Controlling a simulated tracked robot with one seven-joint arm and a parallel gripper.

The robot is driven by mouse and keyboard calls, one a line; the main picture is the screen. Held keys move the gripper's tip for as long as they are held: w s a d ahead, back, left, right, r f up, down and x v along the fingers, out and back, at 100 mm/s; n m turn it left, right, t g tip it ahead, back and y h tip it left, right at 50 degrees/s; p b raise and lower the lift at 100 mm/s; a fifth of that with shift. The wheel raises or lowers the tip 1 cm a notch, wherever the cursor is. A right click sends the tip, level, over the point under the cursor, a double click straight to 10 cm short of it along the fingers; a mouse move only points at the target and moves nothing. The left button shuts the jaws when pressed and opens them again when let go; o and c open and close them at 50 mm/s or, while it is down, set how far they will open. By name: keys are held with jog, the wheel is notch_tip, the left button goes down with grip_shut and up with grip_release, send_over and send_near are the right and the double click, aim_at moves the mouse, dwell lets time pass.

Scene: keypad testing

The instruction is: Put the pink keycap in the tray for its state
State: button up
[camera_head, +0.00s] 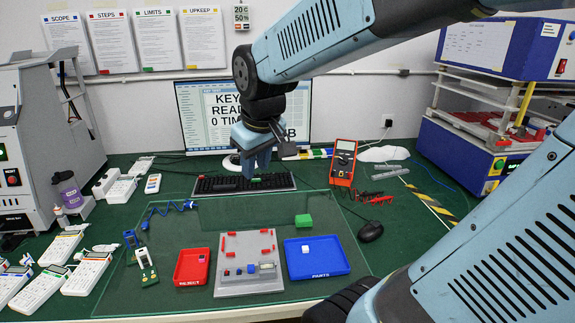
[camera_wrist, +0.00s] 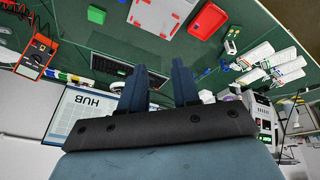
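My gripper (camera_head: 256,170) hangs over the back of the table in front of the monitor and keyboard. In the wrist view its two dark blue fingers (camera_wrist: 159,78) stand apart with nothing between them. A grey fixture (camera_head: 232,287) with red clips holds several small caps in a row: reddish, blue and pale ones. I cannot tell for sure which cap is pink.
A green block (camera_head: 303,220) stands behind the blue tray. A keyboard (camera_head: 225,185), a monitor (camera_head: 190,110), a red multimeter (camera_head: 342,163) and a black mouse (camera_head: 370,231) surround the mat. White handheld devices (camera_head: 88,273) lie left. The mat behind the fixture is mostly clear.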

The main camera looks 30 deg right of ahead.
jog(key=s+d+r+m, duration=0.1)
jog(key=s, duration=0.3)
jog(key=s+d+r+m+t, duration=0.1)
jog(key=s+d+m, duration=0.1)
jog(key=s, duration=0.2)
jog(key=shift+s+r+m, duration=0.25)
jog(key=shift+r+m, duration=0.05)
